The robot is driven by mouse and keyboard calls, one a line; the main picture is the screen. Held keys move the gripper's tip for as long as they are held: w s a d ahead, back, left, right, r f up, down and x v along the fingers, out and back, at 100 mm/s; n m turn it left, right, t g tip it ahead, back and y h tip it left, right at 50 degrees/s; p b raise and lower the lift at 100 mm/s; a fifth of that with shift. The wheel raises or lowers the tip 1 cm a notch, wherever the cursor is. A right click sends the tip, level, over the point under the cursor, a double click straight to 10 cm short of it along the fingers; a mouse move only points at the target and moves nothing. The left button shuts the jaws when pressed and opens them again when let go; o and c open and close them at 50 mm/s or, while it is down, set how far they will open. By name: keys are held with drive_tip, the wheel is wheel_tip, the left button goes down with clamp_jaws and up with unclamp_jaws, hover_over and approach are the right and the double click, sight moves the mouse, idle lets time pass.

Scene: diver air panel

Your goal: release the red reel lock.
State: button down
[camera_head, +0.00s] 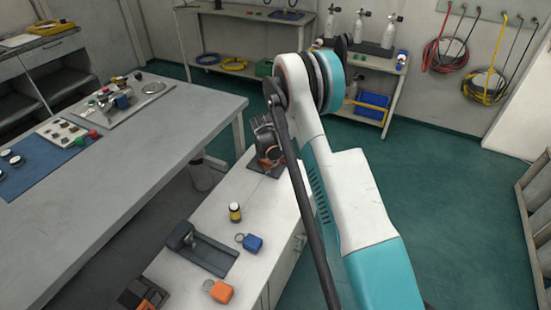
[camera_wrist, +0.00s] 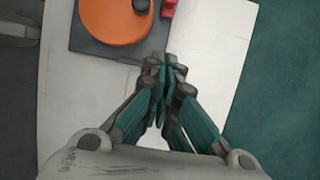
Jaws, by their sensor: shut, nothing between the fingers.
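The red reel lock (camera_wrist: 168,8) shows at the top edge of the wrist view, a small red piece cut off by the frame. It is beside the orange reel (camera_wrist: 112,18), which has a dark hub and sits on a dark base plate (camera_wrist: 92,45). My gripper (camera_wrist: 164,62) is shut and empty, its fingertips together over the white top near the lower right of the base plate. The lock is ahead of the fingertips. I cannot tell their height. In the head view my arm covers much of that area and I cannot make out the lock.
The white cabinet top (camera_head: 200,222) also holds a yellow-and-black jar (camera_head: 235,212), a blue tag (camera_head: 253,243), an orange tag (camera_head: 221,291) and a dark fixture (camera_head: 198,250). A long grey table (camera_head: 130,185) stands to the left. Green floor is open to the right.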

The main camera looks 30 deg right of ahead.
sight(286, 157)
drive_tip(key=b+x, duration=0.2)
drive_tip(key=x, duration=0.5)
drive_tip(key=shift+f, duration=0.15)
drive_tip(key=shift+w+d+b, duration=0.7)
drive_tip(key=shift+d+b, duration=0.05)
drive_tip(key=shift+d, duration=0.3)
drive_tip(key=shift+w+d, duration=0.5)
drive_tip(key=shift+d, duration=0.05)
